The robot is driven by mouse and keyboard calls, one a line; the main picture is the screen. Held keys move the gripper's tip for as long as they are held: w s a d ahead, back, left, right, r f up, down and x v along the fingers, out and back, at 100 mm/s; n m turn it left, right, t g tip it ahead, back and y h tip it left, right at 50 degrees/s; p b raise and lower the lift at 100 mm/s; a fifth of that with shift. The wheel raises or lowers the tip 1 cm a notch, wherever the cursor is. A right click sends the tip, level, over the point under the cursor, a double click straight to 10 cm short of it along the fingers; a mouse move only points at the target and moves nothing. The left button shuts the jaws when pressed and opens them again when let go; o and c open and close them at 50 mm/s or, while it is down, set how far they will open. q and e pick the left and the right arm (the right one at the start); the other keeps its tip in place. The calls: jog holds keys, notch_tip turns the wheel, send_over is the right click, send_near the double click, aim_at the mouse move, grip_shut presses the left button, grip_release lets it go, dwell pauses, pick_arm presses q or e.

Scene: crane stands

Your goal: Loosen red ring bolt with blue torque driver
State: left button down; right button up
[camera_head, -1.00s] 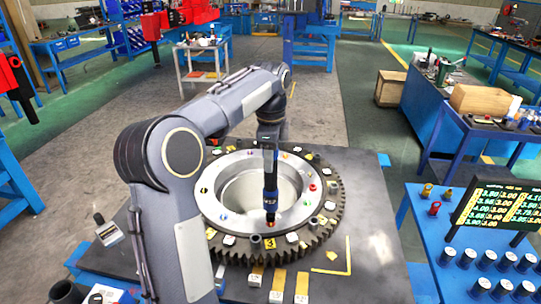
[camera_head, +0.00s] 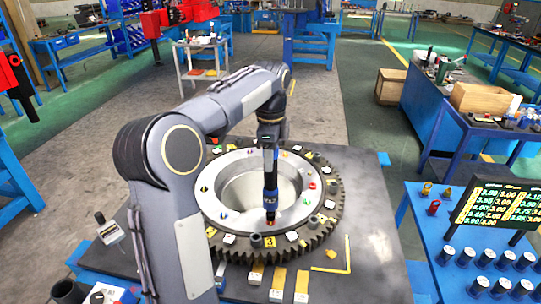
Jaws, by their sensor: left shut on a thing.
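My left gripper (camera_head: 269,140) points down over the gear ring and is shut on the blue torque driver (camera_head: 270,186). The driver is upright, with its lower end at a red bolt (camera_head: 270,222) on the front part of the silver inner ring (camera_head: 235,222). The driver tip covers most of this bolt, and I cannot tell whether it is fully seated. My right gripper is not in view.
The dark toothed gear (camera_head: 335,215) lies on a grey table (camera_head: 372,268). Yellow and white tags lie on and before it. At right, a blue table (camera_head: 425,232) holds several cylinders and a display (camera_head: 497,206). A small tool (camera_head: 108,230) stands at left.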

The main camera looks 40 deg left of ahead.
pick_arm(q)
jog(key=shift+f+b, duration=0.85)
jog(key=shift+f, duration=0.4)
dwell(0.8)
jog(key=shift+f, duration=0.1)
dwell(0.4)
jog(key=shift+s+d+p, duration=0.15)
jog(key=shift+s+p, duration=0.05)
jog(key=shift+p, duration=0.6)
dwell(0.7)
jog(key=shift+r, duration=0.25)
jog(key=shift+w+a+r+p, duration=0.15)
jog(key=shift+r+p, duration=0.35)
jog(key=shift+p, duration=0.05)
jog(key=shift+w+a+r+p, duration=0.1)
jog(key=shift+r+p, duration=0.4)
jog(key=shift+p, duration=0.05)
jog(key=shift+s+d+r+p, duration=0.1)
jog(key=shift+r+p, duration=0.35)
jog(key=shift+r, duration=1.35)
